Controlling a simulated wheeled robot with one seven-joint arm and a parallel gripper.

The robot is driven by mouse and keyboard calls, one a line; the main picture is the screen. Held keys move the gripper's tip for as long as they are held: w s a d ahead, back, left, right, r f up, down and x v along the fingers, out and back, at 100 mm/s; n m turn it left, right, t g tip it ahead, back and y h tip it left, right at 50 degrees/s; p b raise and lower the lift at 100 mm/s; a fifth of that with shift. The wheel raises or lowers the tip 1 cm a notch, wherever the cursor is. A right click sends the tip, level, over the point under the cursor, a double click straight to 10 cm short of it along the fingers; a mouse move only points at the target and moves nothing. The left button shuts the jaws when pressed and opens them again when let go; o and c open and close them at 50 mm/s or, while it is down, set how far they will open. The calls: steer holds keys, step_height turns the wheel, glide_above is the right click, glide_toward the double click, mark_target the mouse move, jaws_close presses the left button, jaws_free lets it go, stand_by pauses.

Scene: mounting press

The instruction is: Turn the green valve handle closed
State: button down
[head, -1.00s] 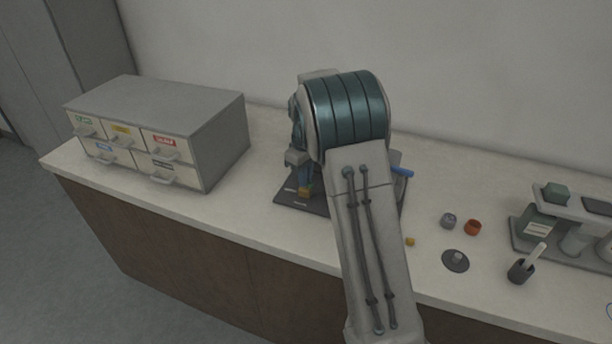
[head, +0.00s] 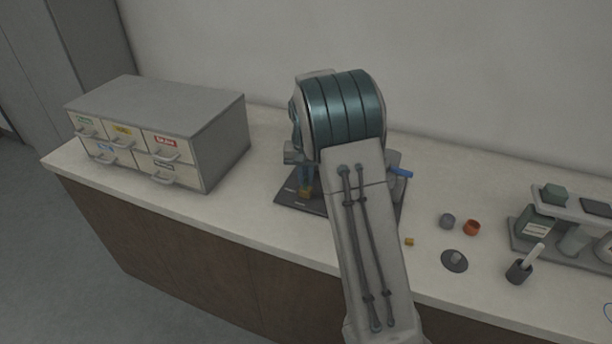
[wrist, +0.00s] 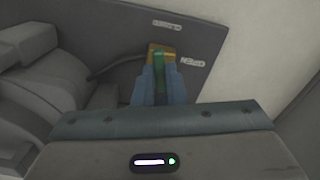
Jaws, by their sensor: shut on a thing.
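The green valve handle (wrist: 159,73) shows in the wrist view, between the two blue fingers of my gripper (wrist: 158,84). The fingers are shut on it. A yellow-orange valve body (wrist: 154,47) sits just beyond the handle on the dark base plate (wrist: 205,85). The green handle cannot be made out in the head view, and my arm hides most of the press.
A drawer cabinet (head: 170,110) stands on the bench (head: 235,218) at the left.

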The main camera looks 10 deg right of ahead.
mark_target(305, 181)
steer(key=shift+m, duration=1.6)
steer(key=c, duration=1.5)
jaws_free()
step_height(305, 181, up, 14)
steer(key=shift+f, duration=0.1)
